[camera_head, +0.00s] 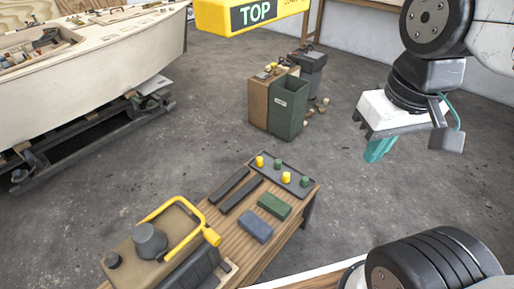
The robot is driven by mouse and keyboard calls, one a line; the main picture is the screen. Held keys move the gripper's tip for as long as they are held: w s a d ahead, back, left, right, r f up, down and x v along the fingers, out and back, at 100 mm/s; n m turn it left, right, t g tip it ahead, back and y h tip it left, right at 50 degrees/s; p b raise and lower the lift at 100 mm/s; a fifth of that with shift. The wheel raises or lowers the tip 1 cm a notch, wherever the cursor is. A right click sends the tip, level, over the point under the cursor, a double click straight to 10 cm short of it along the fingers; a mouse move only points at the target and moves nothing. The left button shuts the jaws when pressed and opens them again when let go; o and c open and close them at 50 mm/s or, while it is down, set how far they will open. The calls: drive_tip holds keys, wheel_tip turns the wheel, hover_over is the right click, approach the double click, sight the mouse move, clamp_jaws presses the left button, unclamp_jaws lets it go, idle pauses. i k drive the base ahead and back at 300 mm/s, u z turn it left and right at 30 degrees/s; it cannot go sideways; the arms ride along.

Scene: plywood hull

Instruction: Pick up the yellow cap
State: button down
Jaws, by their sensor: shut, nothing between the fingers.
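Two small yellow caps stand on a dark narrow tray (270,170) at the far end of a wooden bench. One yellow cap (259,161) is at the tray's left end. The other yellow cap (286,176) is farther right, between two green caps. My gripper (376,150) has teal fingers and hangs at the upper right, apart from the bench and well to the right of the caps. It is shut and empty.
Green caps (277,164) (305,181) share the tray. Dark bars (241,195), a green block (274,206) and a blue block (256,229) lie on the bench (222,222). A yellow-handled machine (151,242) stands at its near end. Bins (287,107) stand beyond; a boat hull (120,55) is left.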

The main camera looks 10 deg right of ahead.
sight(259, 163)
drive_tip(key=z, duration=1.95)
drive_tip(key=i, duration=1.95)
drive_tip(key=u, duration=3.1)
drive_tip(key=i, duration=0.5)
drive_tip(key=u, duration=0.05)
